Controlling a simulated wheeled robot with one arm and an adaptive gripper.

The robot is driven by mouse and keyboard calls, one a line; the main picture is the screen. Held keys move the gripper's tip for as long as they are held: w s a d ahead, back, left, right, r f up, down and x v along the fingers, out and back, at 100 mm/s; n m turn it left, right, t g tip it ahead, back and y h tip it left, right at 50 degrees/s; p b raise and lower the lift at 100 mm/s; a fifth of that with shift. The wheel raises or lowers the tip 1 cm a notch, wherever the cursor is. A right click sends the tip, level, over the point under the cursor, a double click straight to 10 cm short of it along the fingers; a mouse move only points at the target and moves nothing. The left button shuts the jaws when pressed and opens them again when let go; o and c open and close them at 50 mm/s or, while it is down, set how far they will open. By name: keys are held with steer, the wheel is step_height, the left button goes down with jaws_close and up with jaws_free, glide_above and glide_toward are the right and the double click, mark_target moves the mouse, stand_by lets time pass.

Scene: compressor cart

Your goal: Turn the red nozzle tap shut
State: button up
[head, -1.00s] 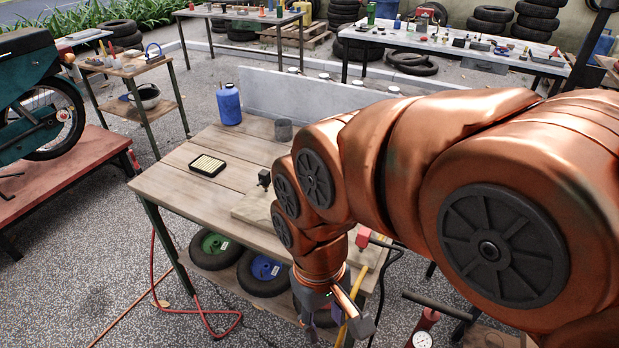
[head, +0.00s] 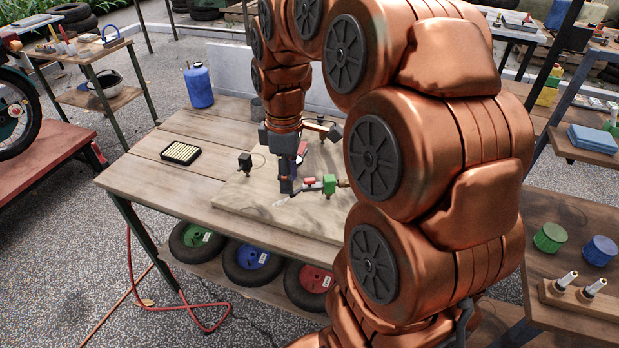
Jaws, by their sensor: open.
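My gripper (head: 295,172) points down over the board on the workbench, its fingers open. One dark finger is just left of a small red part (head: 310,185), which looks like the red nozzle tap. I cannot tell whether they touch. Another bit of red shows behind the fingers, partly hidden. The tap's handle position is too small to tell. My arm hides the board's right side.
A black fitting (head: 245,162) stands on the board (head: 250,198), left of my gripper. A black-framed filter (head: 181,152) and blue bottle (head: 199,86) are on the bench's left. Wheels with green, blue and red hubs lie below. A right-hand table holds green and blue caps (head: 599,250).

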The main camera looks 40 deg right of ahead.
mark_target(310, 179)
steer(key=w+d+n, duration=0.1)
steer(key=w+d, duration=0.1)
steer(key=d, duration=0.1)
steer(key=w+d+f+n, duration=0.1)
steer(key=d, duration=0.2)
steer(key=w+d+f+n+b, duration=0.1)
steer(key=w+d, duration=0.1)
steer(key=d, duration=0.2)
steer(key=shift+w+f+t, duration=0.1)
steer(key=shift+w+t, duration=0.2)
steer(key=shift+w, duration=0.05)
steer(key=shift+d+f, duration=0.1)
steer(key=shift+f, duration=0.05)
steer(key=shift+f+p, duration=0.65)
steer(key=shift+f, duration=3.1)
jaws_close()
